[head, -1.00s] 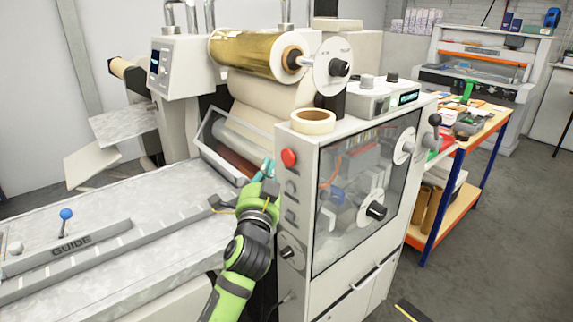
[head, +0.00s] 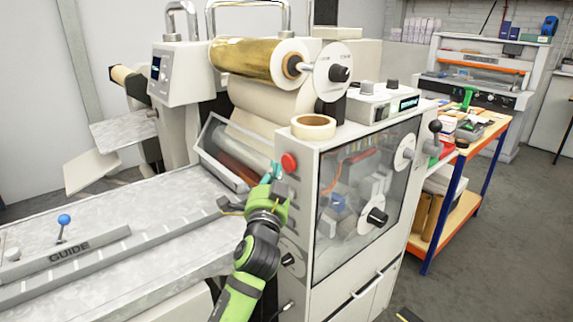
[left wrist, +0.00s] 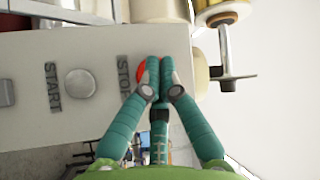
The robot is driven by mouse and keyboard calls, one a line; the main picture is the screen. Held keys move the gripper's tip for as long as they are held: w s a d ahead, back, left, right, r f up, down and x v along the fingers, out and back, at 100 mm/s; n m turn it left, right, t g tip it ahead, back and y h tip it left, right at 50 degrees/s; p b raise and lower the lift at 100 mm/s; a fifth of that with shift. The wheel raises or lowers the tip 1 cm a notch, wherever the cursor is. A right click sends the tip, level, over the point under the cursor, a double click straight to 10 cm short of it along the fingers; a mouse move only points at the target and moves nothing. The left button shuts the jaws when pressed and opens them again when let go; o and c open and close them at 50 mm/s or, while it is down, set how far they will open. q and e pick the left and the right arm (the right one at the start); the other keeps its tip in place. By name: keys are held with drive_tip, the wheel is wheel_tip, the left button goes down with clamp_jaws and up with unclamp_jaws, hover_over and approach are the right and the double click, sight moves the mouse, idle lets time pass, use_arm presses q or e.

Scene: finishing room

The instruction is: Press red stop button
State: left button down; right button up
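The red stop button (head: 289,162) is on the upper part of the grey machine's narrow front panel. My left gripper (head: 275,171) is just left of it, with its teal fingers pointing up towards it. In the left wrist view the red button (left wrist: 140,73) shows beside the "STOP" label (left wrist: 124,73), partly hidden behind the fingertips. The two fingers of the left gripper (left wrist: 158,62) meet at their tips, with nothing seen between them. I cannot tell whether they touch the button. My right gripper is not in view.
A grey button (left wrist: 80,83) sits by the "START" label (left wrist: 54,87). A tape roll (head: 313,127) lies on the machine top, near a gold foil roll (head: 255,60). The guide table (head: 150,205) is to the left. A workbench (head: 490,125) stands at right; floor there is open.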

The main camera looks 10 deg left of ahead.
use_arm(q)
drive_tip(key=shift+w, duration=0.1)
idle(0.7)
drive_tip(key=shift+w+d, duration=0.25)
drive_tip(key=shift+w, duration=0.05)
drive_tip(key=shift+w+d+b, duration=0.25)
drive_tip(key=shift+b, duration=0.2)
idle(0.6)
idle(0.4)
drive_tip(key=shift+s+a+p, duration=0.5)
drive_tip(key=shift+s, duration=0.15)
drive_tip(key=s+a+p, duration=0.1)
drive_tip(key=s, duration=0.1)
drive_tip(key=s+a+p, duration=0.1)
drive_tip(key=s+a, duration=0.1)
drive_tip(key=shift+p, duration=0.3)
